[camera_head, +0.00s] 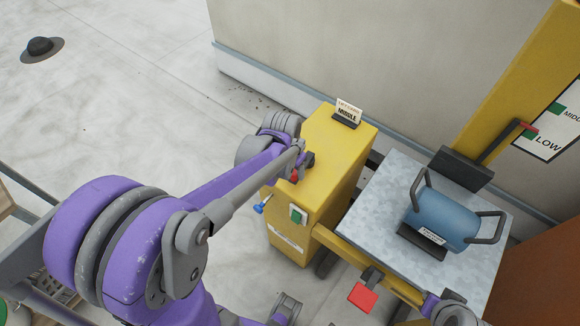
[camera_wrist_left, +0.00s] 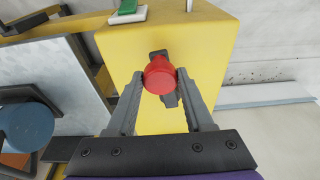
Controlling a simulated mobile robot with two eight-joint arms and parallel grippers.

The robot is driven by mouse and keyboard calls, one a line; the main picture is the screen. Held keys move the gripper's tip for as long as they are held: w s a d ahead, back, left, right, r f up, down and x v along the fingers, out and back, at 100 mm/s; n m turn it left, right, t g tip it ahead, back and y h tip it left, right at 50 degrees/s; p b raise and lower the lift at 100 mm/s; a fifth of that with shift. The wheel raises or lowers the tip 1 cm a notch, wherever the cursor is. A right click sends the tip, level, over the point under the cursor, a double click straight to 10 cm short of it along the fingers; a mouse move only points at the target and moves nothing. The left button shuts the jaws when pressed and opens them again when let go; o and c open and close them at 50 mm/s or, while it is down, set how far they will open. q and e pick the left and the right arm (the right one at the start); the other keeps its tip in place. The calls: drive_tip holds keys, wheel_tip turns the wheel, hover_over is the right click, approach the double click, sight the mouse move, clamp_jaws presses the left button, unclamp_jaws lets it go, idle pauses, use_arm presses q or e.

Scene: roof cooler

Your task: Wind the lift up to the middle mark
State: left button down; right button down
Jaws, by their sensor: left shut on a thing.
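The yellow winch box (camera_head: 335,160) stands in the middle of the head view. My left gripper (camera_head: 296,168) is at its left side, with its fingers closed on the red crank knob (camera_wrist_left: 160,76); the knob's dark crank arm (camera_wrist_left: 158,55) shows behind it. The grey lift platform (camera_head: 385,205) carries a blue cylinder (camera_head: 440,220) with dark handles. A red-tipped pointer (camera_head: 527,126) on the lift is beside the LOW mark of the white scale board (camera_head: 555,130), below the MIDDLE mark (camera_head: 556,108). My right gripper's fingers are not visible.
A card reading MIDDLE (camera_head: 347,112) stands on the box. A blue-tipped lever (camera_head: 260,207) and a green switch (camera_head: 297,214) are on its side. A wall (camera_head: 370,60) is behind; floor at left is open.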

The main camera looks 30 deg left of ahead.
use_arm(q)
drive_tip(key=shift+d, duration=0.7)
drive_tip(key=shift+w+d, duration=0.2)
drive_tip(key=shift+d, duration=0.85)
drive_tip(key=shift+w+d, duration=0.45)
drive_tip(key=shift+d, duration=0.3)
